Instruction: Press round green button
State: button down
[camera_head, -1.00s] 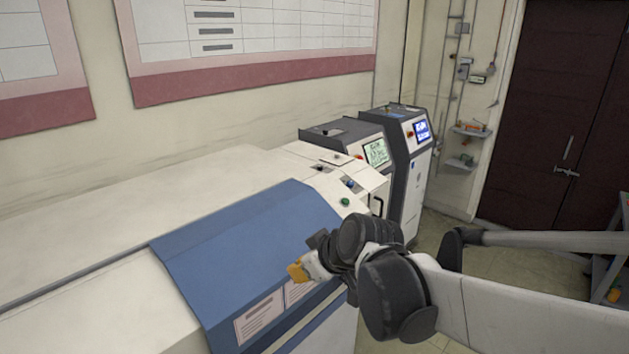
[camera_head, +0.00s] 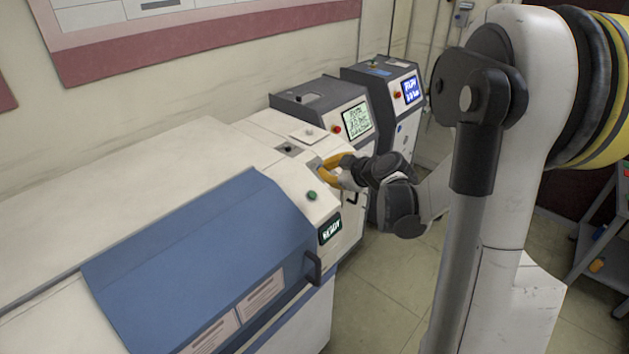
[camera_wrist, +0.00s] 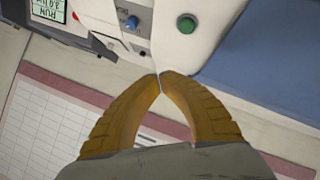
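The round green button (camera_head: 311,195) is on the white sloped end panel of the machine, just above a small display reading READY (camera_head: 329,229). In the wrist view the green button (camera_wrist: 187,24) is near the top, beyond and slightly right of the fingertips. My gripper (camera_head: 330,163) has yellow fingers and is over the panel, a little behind the green button and apart from it. In the wrist view its fingertips (camera_wrist: 160,76) meet, with nothing between them.
A blue knob (camera_wrist: 132,22) is left of the green button in the wrist view. The blue cover (camera_head: 200,260) with a dark handle is beside the panel. Two grey cabinets with screens (camera_head: 357,120) (camera_head: 410,90) stand behind. A grey shelf (camera_head: 600,230) is at right.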

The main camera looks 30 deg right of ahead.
aim_at(316, 195)
jog(key=shift+w+d, duration=0.1)
jog(key=shift+d, duration=0.1)
dwell(0.3)
jog(key=w+f+b, duration=0.1)
jog(key=f, duration=0.1)
jog(key=w+f+b, duration=0.1)
jog(key=f+b, duration=0.1)
jog(key=w+a+f+b, duration=0.1)
jog(key=f+b, duration=0.1)
jog(key=f, duration=0.1)
jog(key=shift+a, duration=0.1)
jog(key=shift+w+a+f+b, duration=0.1)
jog(key=shift+w+f+b, duration=0.3)
jog(key=shift+b, duration=0.15)
jog(key=shift+f, duration=0.15)
dwell(0.8)
jog(key=shift+w+a+f+b, duration=0.1)
jog(key=shift+f+b, duration=0.15)
jog(key=shift+b, duration=0.2)
